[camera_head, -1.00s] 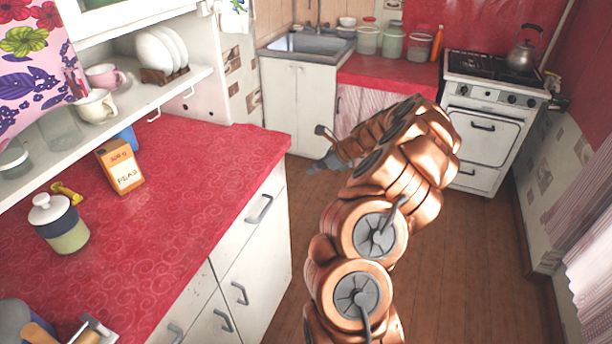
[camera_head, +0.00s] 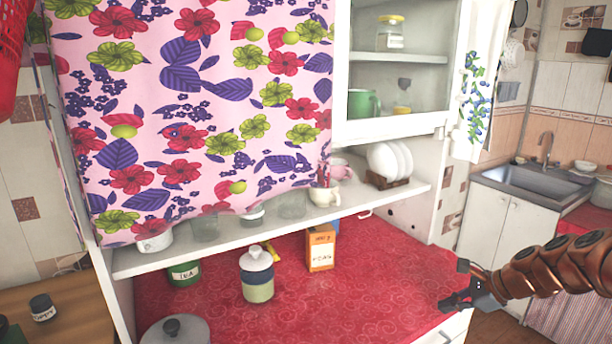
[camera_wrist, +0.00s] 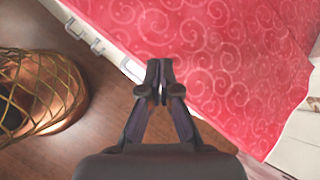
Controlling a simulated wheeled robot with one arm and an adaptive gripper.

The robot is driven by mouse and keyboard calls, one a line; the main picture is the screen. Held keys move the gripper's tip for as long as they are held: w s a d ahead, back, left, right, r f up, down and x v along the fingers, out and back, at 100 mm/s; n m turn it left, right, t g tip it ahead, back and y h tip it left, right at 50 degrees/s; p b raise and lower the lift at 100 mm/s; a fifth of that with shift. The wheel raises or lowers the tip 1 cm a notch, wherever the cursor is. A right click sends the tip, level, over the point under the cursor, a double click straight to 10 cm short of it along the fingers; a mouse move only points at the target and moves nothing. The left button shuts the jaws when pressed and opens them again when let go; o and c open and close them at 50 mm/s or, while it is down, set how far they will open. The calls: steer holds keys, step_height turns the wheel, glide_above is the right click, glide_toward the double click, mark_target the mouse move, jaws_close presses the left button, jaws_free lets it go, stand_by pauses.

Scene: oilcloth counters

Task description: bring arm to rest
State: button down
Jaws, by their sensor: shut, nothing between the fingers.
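My gripper (camera_head: 464,299) is at the right in the head view, at the end of my copper-coloured arm, by the right end of the red counter (camera_head: 392,268). In the wrist view my gripper (camera_wrist: 160,78) points toward the counter's edge, with its fingertips together and nothing between them. The red patterned counter top (camera_wrist: 215,65) fills the upper right of that view. I cannot tell the exact height of the gripper over the edge.
On the counter stand an orange box (camera_head: 321,250), a lidded jar (camera_head: 257,278) and a green tin (camera_head: 184,273). A shelf (camera_head: 375,197) with cups and plates runs above. A sink (camera_head: 530,183) is at the back right. Brown floor (camera_wrist: 110,80) shows beside the counter.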

steer(key=s+a+r+n+g+h, duration=0.1)
steer(key=s+a+r+n+g, duration=0.1)
steer(key=s+a+n, duration=0.6)
steer(key=s+a+r+n+g, duration=0.35)
steer(key=s+a, duration=0.25)
steer(key=a, duration=0.5)
steer(key=s+f+n+g+h, duration=0.1)
steer(key=s+n, duration=0.4)
steer(key=s, duration=0.5)
steer(key=s+f+n+g+h, duration=0.1)
steer(key=s+n+h, duration=0.3)
steer(key=s, duration=0.7)
steer(key=shift+s+f+n, duration=0.2)
steer(key=shift+f+n, duration=0.3)
steer(key=shift+n, duration=0.05)
steer(key=shift+d, duration=0.1)
